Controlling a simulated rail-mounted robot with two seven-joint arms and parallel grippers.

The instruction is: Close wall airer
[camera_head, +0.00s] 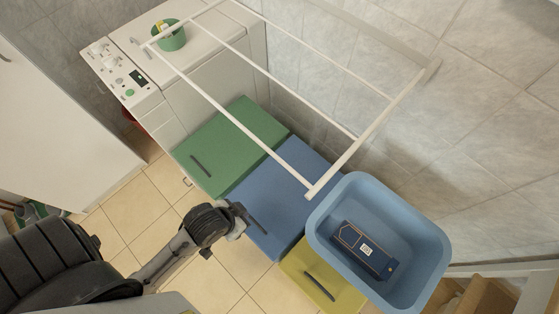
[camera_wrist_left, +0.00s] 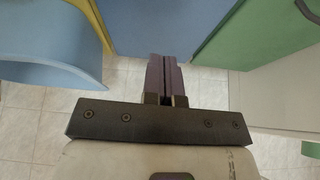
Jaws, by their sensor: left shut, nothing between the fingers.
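The wall airer (camera_head: 222,108) is a white frame with several long bars. In the head view it stands folded out from the tiled wall, its outer bar over the washing machine and cabinets. Its right side arm (camera_head: 372,127) runs from the wall out to a corner near the blue tub. My left gripper (camera_head: 243,215) is low in front of the blue cabinet, apart from the airer's outer bar. In the left wrist view its fingers (camera_wrist_left: 166,76) are shut and empty, pointing toward the blue front. The airer does not show in that view. My right gripper is not in view.
A blue tub (camera_head: 430,245) holds a dark blue box (camera_head: 363,250). Green (camera_head: 230,140), blue (camera_head: 285,195) and yellow (camera_head: 318,280) cabinets line the wall. Tiled floor (camera_head: 130,215) is open in front.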

